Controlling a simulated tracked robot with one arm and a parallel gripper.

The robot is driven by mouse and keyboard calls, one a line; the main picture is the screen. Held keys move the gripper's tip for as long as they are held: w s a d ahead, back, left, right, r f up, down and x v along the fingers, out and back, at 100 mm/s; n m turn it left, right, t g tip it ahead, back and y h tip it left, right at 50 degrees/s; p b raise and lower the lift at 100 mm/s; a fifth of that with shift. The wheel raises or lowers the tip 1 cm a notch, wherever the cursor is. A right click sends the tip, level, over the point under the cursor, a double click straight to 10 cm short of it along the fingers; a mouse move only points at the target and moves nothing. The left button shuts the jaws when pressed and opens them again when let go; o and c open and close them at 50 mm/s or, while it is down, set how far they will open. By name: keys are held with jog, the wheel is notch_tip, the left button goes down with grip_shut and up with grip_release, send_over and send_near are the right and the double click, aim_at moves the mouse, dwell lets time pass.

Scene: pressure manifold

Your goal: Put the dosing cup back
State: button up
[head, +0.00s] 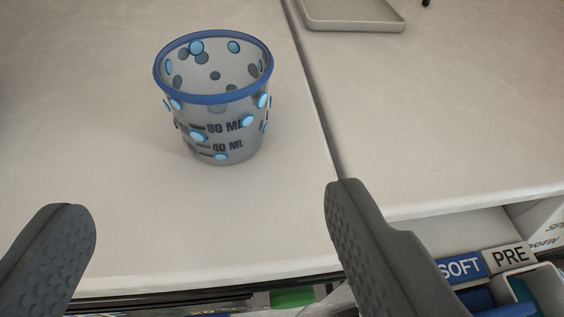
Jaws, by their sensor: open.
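The dosing cup (218,130) is clear grey with a blue rim, blue dots and dark volume marks reading 80 ML and 40 ML. It stands upright on the pale countertop in the upper left middle of the head view. I see no contents in it. My gripper (205,210) is open, its two dark textured fingers wide apart at the lower left and lower middle. The cup is beyond the fingertips, roughly between their lines, and apart from them. Nothing is between the fingers.
A seam (312,90) divides the countertop right of the cup. A shallow grey tray (352,24) lies at the top right. Below the counter's front edge, labels marked SOFT (461,268) and PRE (508,257) sit by open bins. The counter around the cup is clear.

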jog(key=shift+r, duration=0.1)
jog(key=w+d+r+y, duration=0.1)
jog(key=w+d+r, duration=0.15)
jog(key=r, duration=0.65)
jog(key=w+d+r+m+y, duration=0.15)
jog(key=d+r, duration=0.25)
jog(key=r, duration=0.4)
jog(key=w+d+r+n, duration=0.1)
jog(key=w+d+r, duration=0.25)
jog(key=r, duration=0.55)
jog(key=s+d+r+m+t+h, duration=0.1)
jog(key=s+d+r, duration=0.4)
jog(key=d+r, duration=0.6)
jog(key=s+d+r+m+t+h, duration=0.1)
jog(key=s+d+r+h, duration=0.3)
jog(key=d+r, duration=0.7)
jog(key=shift+s+d+h, duration=0.35)
jog(key=shift+s+d, duration=0.6)
jog(key=shift+d, duration=0.1)
